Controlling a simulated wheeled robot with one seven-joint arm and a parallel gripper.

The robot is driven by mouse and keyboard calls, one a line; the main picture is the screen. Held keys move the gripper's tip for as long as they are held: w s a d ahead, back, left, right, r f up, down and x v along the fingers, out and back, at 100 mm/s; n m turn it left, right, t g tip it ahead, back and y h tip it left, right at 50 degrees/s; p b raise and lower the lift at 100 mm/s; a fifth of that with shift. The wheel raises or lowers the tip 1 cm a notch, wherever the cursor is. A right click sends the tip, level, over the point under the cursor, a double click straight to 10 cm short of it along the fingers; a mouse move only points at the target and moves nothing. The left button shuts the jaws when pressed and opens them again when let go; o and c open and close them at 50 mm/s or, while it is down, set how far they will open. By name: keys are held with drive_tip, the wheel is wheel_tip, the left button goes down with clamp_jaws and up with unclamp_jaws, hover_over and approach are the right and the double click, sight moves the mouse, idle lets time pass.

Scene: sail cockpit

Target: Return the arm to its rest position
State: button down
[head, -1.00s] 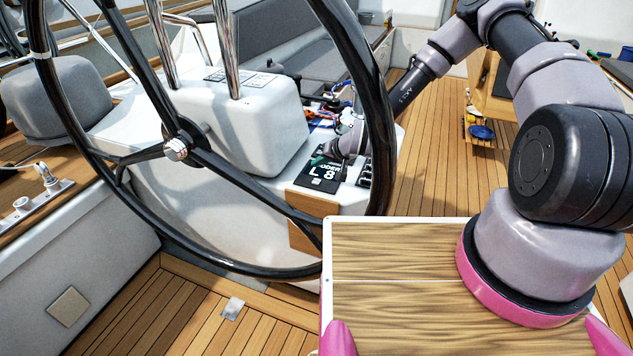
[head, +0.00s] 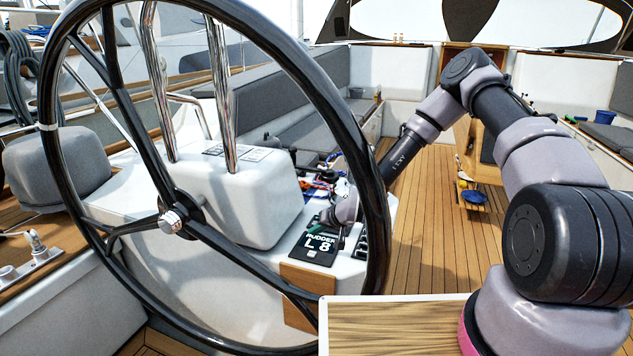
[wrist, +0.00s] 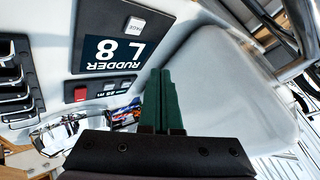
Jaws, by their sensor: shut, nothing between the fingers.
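My gripper (wrist: 163,103) shows in the wrist view with its two green fingers side by side and closed, with nothing between them. In the head view my arm reaches forward and down behind the rim of the steering wheel, and the gripper (head: 320,219) is small and partly hidden there, close to the rudder display (head: 317,245). In the wrist view the display (wrist: 108,52) appears upside down and reads RUDDER L 8. I cannot tell whether the fingertips touch the console.
The large black steering wheel (head: 377,195) stands between my camera and the white console pod (head: 245,200). Cords and small items (head: 322,185) lie on the console beyond the gripper. A row of black switches (wrist: 14,85) is beside the display.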

drive_tip(key=s+d+r+h, duration=0.1)
drive_tip(key=d+r, duration=0.5)
drive_tip(key=r, duration=0.4)
drive_tip(key=s+d+r+h, duration=0.15)
drive_tip(key=d+r, duration=0.35)
drive_tip(key=r, duration=0.5)
drive_tip(key=d+r+h, duration=0.2)
drive_tip(key=d+r, duration=0.4)
drive_tip(key=r, duration=0.5)
drive_tip(key=s+d+r+m, duration=0.2)
drive_tip(key=s+d+r, duration=0.2)
drive_tip(key=s+r, duration=0.5)
drive_tip(key=s+d+r+m, duration=0.2)
drive_tip(key=s+d+r, duration=0.2)
drive_tip(key=s+r, duration=0.5)
drive_tip(key=s, duration=0.5)
drive_tip(key=shift+s+d+m+t, duration=0.3)
drive_tip(key=shift+s+d+t, duration=0.1)
